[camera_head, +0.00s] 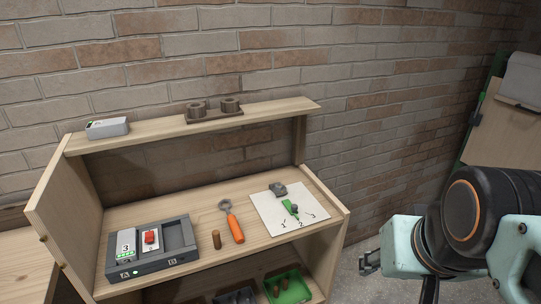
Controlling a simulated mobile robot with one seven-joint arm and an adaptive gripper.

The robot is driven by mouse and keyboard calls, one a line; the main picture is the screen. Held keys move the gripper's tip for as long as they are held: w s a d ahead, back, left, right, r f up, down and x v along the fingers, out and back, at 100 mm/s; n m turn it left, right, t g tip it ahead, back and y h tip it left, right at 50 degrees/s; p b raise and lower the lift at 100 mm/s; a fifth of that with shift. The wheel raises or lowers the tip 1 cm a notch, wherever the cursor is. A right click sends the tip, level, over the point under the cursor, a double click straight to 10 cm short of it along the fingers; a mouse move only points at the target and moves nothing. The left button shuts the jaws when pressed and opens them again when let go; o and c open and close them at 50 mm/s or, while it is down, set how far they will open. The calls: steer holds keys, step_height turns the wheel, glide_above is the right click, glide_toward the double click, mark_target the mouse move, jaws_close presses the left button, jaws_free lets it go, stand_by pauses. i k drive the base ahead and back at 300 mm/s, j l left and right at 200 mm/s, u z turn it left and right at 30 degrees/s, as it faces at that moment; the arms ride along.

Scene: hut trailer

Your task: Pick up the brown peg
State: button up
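A small brown peg (217,240) stands upright on the wooden middle shelf. It is between the dark grey case and the orange-handled tool. My gripper (369,264) is at the right, beyond the right side of the shelf unit and well apart from the peg. Nothing shows in it, but its fingers are small and seen at an angle, so I cannot tell if they are open.
The grey case (128,271) and orange tool (235,226) flank the peg closely. A numbered white sheet (267,212) lies right. The upper shelf board (160,134) overhangs behind. A green bin (304,292) with brown pieces sits below. The unit's right side (329,197) stands between.

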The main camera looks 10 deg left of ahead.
mark_target(218, 241)
steer(key=u, duration=1.2)
